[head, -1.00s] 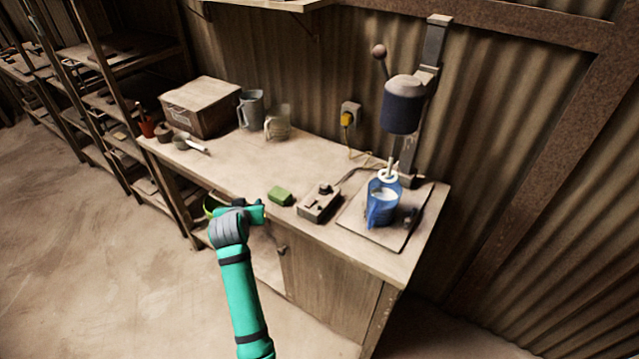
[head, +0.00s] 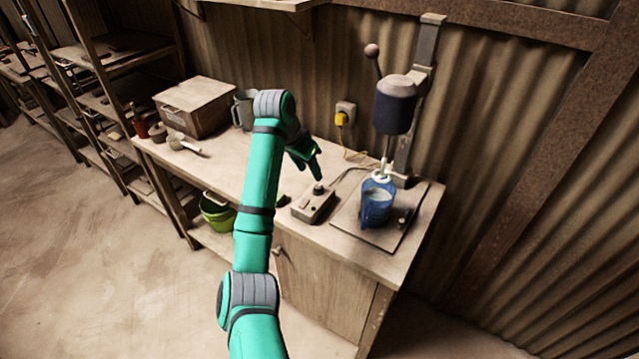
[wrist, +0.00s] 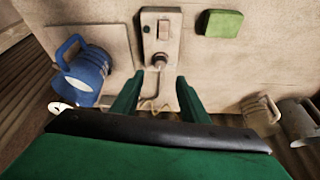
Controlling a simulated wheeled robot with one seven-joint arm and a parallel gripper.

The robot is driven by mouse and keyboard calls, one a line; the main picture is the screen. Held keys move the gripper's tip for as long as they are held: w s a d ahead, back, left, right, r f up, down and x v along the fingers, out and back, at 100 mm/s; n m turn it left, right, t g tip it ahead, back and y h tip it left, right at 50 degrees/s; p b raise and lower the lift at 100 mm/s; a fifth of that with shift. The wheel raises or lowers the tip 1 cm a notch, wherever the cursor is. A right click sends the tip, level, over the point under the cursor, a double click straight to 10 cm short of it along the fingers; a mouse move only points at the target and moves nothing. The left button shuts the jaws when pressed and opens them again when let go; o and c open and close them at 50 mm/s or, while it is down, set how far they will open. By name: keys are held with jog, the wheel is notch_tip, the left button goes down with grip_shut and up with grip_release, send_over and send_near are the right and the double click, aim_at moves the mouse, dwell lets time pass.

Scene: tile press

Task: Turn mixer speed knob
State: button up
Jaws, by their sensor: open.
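The control box (head: 311,206) is a small grey-beige box on the workbench, with a dark knob (head: 318,188) on top. In the wrist view the control box (wrist: 161,38) lies ahead of the fingers, with the knob (wrist: 163,29) on its face and a cable leaving one end. My gripper (head: 318,178) is above the box, pointing down, close to the knob in the head view. In the wrist view my gripper (wrist: 157,90) has its two fingers apart with nothing between them. The mixer (head: 395,105) has a dark motor head on a column, above a blue jug (head: 377,203).
The blue jug stands on a board (head: 365,239) right of the box. A green block (wrist: 218,23) lies beside the box. A yellow plug (head: 342,118) is on the wall. Jugs, a wooden box (head: 197,105) and a green bucket (head: 218,214) are to the left.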

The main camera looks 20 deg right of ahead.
aim_at(318, 186)
jog(key=x, duration=0.8)
jog(key=shift+w+d+f, duration=0.1)
jog(key=shift+f, duration=0.3)
grip_shut()
